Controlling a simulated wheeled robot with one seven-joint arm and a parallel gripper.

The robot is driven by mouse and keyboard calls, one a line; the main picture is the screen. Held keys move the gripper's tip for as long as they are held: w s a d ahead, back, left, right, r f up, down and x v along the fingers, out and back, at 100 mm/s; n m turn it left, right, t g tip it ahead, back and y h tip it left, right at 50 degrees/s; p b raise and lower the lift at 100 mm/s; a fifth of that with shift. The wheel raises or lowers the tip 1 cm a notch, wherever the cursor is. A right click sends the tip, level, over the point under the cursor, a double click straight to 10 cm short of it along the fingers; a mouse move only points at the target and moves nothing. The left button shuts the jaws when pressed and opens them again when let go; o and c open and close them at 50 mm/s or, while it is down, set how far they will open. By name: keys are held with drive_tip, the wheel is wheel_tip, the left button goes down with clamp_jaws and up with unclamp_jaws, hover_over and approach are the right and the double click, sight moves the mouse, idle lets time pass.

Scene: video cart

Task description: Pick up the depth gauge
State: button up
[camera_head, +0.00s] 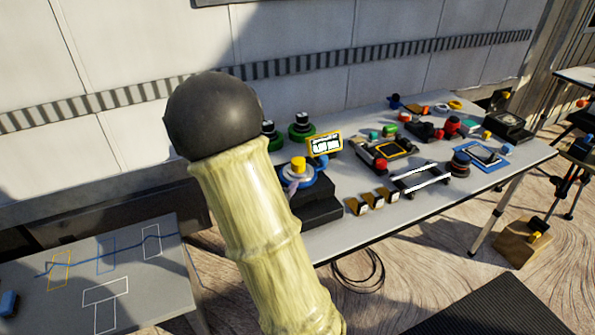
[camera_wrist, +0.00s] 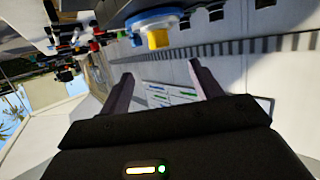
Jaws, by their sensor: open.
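I cannot tell for certain which item is the depth gauge. In the head view, a blue round piece with a yellow knob (camera_head: 299,166) sits on a black block on the grey table (camera_head: 350,232). The wrist view shows a similar blue and yellow piece (camera_wrist: 155,32) at its top, beyond the fingertips. A yellow-framed display (camera_head: 324,143) stands beside it in the head view. A light bar on a dark frame (camera_head: 420,178) lies further right. My gripper (camera_wrist: 161,71) is open in the wrist view, with nothing between its fingers. The gripper does not show clearly in the head view.
The table holds several tools, including yellow-tipped black pieces (camera_head: 372,200) along its front edge and a blue tray (camera_head: 483,157) at right. A lower table (camera_head: 150,290) with drawn outlines stands at left. A wooden block (camera_head: 522,245) sits on the floor.

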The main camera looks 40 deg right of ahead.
sight(296, 165)
drive_tip(key=x, duration=0.9)
drive_tip(key=shift+s+d+p, duration=0.2)
drive_tip(key=shift+d+p, duration=0.1)
drive_tip(key=shift+p, duration=0.1)
drive_tip(key=shift+w+d+f, duration=0.2)
drive_tip(key=shift+w+d, duration=0.1)
drive_tip(key=shift+w, duration=0.05)
drive_tip(key=shift+w+d, duration=0.25)
drive_tip(key=shift+d, duration=0.2)
drive_tip(key=p+x, duration=0.1)
drive_tip(key=x, duration=0.3)
drive_tip(key=shift+w+d, duration=0.1)
drive_tip(key=shift+d, duration=0.05)
